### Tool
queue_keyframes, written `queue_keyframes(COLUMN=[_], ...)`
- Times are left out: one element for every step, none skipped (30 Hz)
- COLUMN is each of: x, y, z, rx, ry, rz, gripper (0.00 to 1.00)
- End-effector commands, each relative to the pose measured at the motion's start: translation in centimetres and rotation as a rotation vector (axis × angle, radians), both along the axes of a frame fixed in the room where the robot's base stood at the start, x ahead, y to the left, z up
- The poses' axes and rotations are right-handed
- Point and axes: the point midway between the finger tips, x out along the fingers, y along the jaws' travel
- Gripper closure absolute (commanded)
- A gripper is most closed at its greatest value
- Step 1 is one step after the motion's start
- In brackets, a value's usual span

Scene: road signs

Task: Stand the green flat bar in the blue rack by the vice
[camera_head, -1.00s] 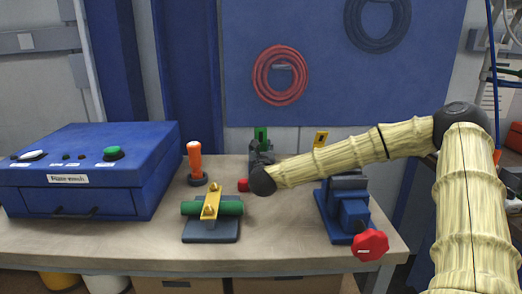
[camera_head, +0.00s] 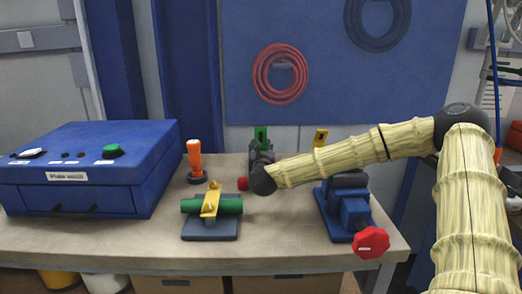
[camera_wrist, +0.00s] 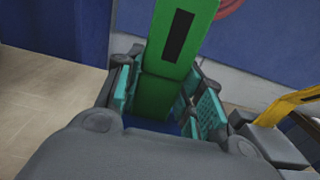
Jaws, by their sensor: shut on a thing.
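The green flat bar (camera_head: 261,133) has a dark slot near its top and stands upright above my gripper in the head view. In the wrist view the green bar (camera_wrist: 172,50) runs down between the teal finger pads of my gripper (camera_wrist: 165,100), which is shut on it. A patch of blue, perhaps the blue rack (camera_wrist: 165,126), shows under the bar between the fingers. Whether the bar's lower end touches it is hidden. In the head view my arm hides most of that spot. The blue vice (camera_head: 350,212) with a red knob stands to the right, in front of my arm.
A yellow bar (camera_head: 320,138) stands behind my arm. A green cylinder (camera_head: 230,206) under a yellow clamp sits on a stand at front centre. An orange handle (camera_head: 194,160) and a blue control box (camera_head: 80,170) stand left. Bare bench lies between stand and vice.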

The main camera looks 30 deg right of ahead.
Motion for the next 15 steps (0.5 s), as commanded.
queue_keyframes(x=[0.0,0.0,0.0,0.0,0.0,0.0,0.0,0.0,0.01,0.0,0.0,0.0,0.0,-0.01,-0.01], y=[0.0,0.0,0.0,0.0,0.0,0.0,0.0,0.0,0.01,0.0,0.01,0.01,0.01,0.0,0.0], z=[-0.06,-0.08,-0.11,-0.12,-0.14,-0.17,-0.18,-0.2,-0.23,-0.26,-0.28,-0.27,-0.23,-0.24,-0.25], rx=[0.0,0.0,0.0,0.0,0.0,0.0,0.0,0.0,0.0,0.0,0.0,0.0,0.0,0.0,0.0], ry=[0.0,0.0,0.0,0.0,0.0,0.0,0.0,0.0,0.0,0.0,0.0,0.0,0.0,0.0,0.0], rz=[0.0,0.0,0.0,0.0,0.0,0.0,0.0,0.0,0.0,0.0,0.0,0.0,0.0,0.0,0.0], gripper=[0.91,0.91,0.91,0.91,0.91,0.91,0.91,0.91,0.91,0.91,0.91,0.6,0.55,0.5,0.42])
